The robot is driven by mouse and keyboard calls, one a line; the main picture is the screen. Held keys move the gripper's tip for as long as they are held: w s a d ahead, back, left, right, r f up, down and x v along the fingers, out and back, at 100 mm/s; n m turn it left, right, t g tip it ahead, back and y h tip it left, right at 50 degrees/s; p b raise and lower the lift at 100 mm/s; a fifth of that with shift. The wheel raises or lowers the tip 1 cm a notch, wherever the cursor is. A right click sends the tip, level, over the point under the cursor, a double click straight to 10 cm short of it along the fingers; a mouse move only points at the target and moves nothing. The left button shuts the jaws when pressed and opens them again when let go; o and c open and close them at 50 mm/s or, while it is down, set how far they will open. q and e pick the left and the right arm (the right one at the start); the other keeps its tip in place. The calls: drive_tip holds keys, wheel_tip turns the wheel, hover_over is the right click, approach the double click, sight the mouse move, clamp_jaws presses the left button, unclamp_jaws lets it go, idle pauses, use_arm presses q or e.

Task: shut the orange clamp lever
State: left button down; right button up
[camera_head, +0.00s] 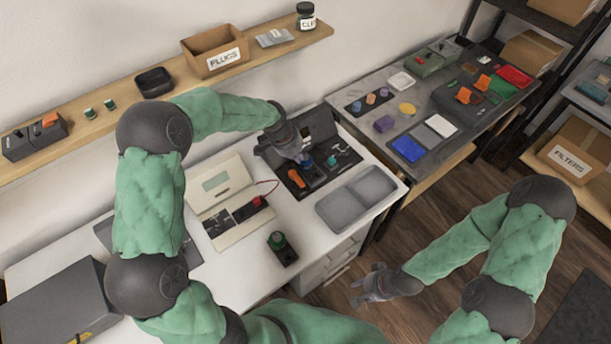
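An orange lever (296,178) sits at the left of a black board fixture (318,182) on the white bench. It looks raised at a tilt, but its exact angle is too small to tell. My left gripper (305,160) points down over the fixture, just above and right of the orange lever, close to a blue part (307,161). Its fingers are small and dark against the black fixture, so I cannot tell whether they are open or touching anything. My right gripper (357,291) hangs over the floor in front of the bench, with its fingers apart and empty.
A cream meter case (222,200) with a red lead stands left. A dark block with a green top (282,247) stands in front. Other orange pieces (463,95) lie on the right-hand table (380,82).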

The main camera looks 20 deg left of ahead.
sight(308, 177)
use_arm(q)
drive_tip(key=shift+f+b, duration=1.7)
drive_tip(key=shift+f, duration=0.4)
drive_tip(key=b+x, duration=0.2)
drive_tip(key=x, duration=0.8)
drive_tip(key=shift+w+a+b, duration=0.1)
drive_tip(key=shift+b, duration=0.3)
